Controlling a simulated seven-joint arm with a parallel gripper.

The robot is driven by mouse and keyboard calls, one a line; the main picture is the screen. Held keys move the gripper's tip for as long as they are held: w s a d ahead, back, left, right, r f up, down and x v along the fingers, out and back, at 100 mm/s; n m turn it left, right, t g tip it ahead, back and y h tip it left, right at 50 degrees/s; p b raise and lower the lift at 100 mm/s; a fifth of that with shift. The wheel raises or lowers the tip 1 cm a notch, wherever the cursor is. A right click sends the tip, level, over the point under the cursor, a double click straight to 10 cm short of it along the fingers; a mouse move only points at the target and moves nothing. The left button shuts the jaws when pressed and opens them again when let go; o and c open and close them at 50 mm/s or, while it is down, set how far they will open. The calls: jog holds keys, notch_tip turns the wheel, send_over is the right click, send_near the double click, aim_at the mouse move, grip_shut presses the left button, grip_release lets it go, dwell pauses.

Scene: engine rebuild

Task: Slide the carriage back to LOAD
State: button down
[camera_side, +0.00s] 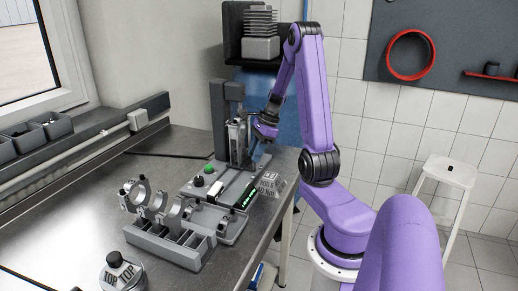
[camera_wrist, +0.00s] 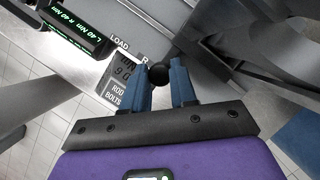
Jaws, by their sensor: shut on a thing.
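My gripper (camera_wrist: 161,72) has blue fingers, shut on a round black knob (camera_wrist: 159,76) in the wrist view. The LOAD lettering (camera_wrist: 119,43) is on the grey surface up and left of the knob. A letter R is beside the knob, and the rest of that word is hidden by my finger. In the side view my gripper (camera_side: 263,130) is at the right side of the grey upright station (camera_side: 219,110). The carriage itself is hard to make out there, and its knob is hidden by my gripper.
A green-lit display (camera_wrist: 72,22) and a ROD BOLTS plate (camera_wrist: 116,94) lie left of my gripper. In the side view a rack of ring-ended rods (camera_side: 185,245) stands in front of the station. A black-topped container (camera_side: 121,274) is nearer. Bare bench lies to the left.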

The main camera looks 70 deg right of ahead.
jog(key=a, duration=1.2)
jog(key=c, duration=0.9)
grip_release()
jog(key=shift+a, duration=0.1)
jog(key=shift+s+d+r, duration=0.1)
jog(key=shift+d+r, duration=0.25)
jog(key=shift+r, duration=0.25)
jog(key=v, duration=1.6)
jog(key=shift+a, duration=0.1)
